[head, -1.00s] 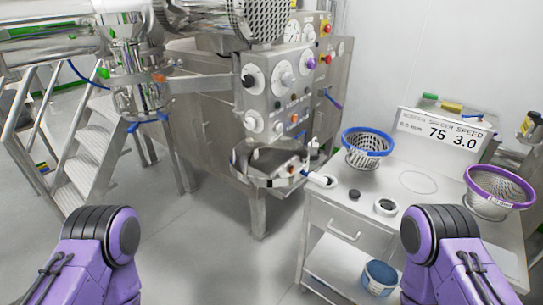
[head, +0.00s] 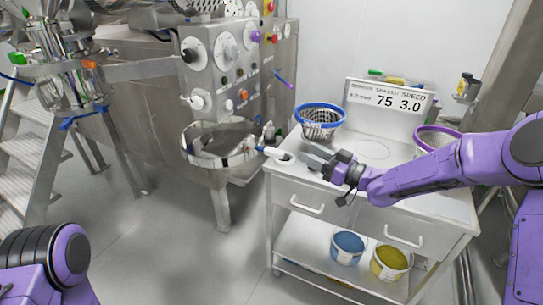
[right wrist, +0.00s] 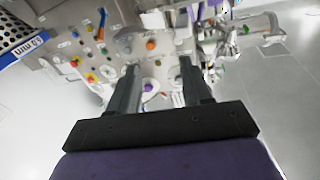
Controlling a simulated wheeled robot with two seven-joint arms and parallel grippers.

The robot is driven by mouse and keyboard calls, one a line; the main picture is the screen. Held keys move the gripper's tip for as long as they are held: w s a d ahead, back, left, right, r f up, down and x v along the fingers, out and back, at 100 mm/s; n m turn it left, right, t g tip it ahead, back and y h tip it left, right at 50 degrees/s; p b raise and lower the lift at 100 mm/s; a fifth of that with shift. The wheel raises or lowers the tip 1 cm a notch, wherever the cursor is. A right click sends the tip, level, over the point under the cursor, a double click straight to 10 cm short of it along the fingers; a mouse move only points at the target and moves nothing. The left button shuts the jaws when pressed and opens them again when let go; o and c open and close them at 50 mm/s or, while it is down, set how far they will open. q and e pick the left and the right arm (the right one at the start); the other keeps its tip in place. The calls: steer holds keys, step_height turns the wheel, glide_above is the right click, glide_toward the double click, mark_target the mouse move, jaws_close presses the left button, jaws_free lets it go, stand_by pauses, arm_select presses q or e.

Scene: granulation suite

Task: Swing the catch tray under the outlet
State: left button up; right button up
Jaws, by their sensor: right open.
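The catch tray (head: 188,158) is a shallow round steel pan at the lower front of the steel machine. Its white-tipped handle (head: 272,152) points right, towards the white cart. My right gripper (head: 308,158) comes in from the right over the cart's left part, its tips close to the handle's end. It is apart from the handle as far as I can see. In the right wrist view its two dark fingers (right wrist: 160,88) stand apart with nothing clearly between them. I cannot make out the outlet for certain. My left arm shows at the lower left; its gripper is out of view.
The cart (head: 300,185) carries a blue-rimmed basket (head: 321,122), a purple-rimmed basket (head: 425,145) partly behind my right arm, and a display (head: 388,98). A blue tub (head: 347,249) and a yellow tub (head: 390,264) stand on its lower shelf. Steel steps (head: 38,160) stand left. The floor in front is clear.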

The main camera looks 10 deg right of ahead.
mark_target(273, 150)
steer(key=w+a+n+g, duration=0.1)
steer(key=a, duration=0.2)
steer(key=w+a+n+g+y+p, duration=0.1)
steer(key=w+a, duration=0.1)
steer(key=a, duration=0.1)
steer(key=w+a+n+g+p, duration=0.1)
steer(key=w+a, duration=0.1)
steer(key=a, duration=0.2)
steer(key=shift+w+f+y, duration=0.1)
steer(key=shift+f+y, duration=0.2)
steer(key=shift+y, duration=0.1)
jaws_close()
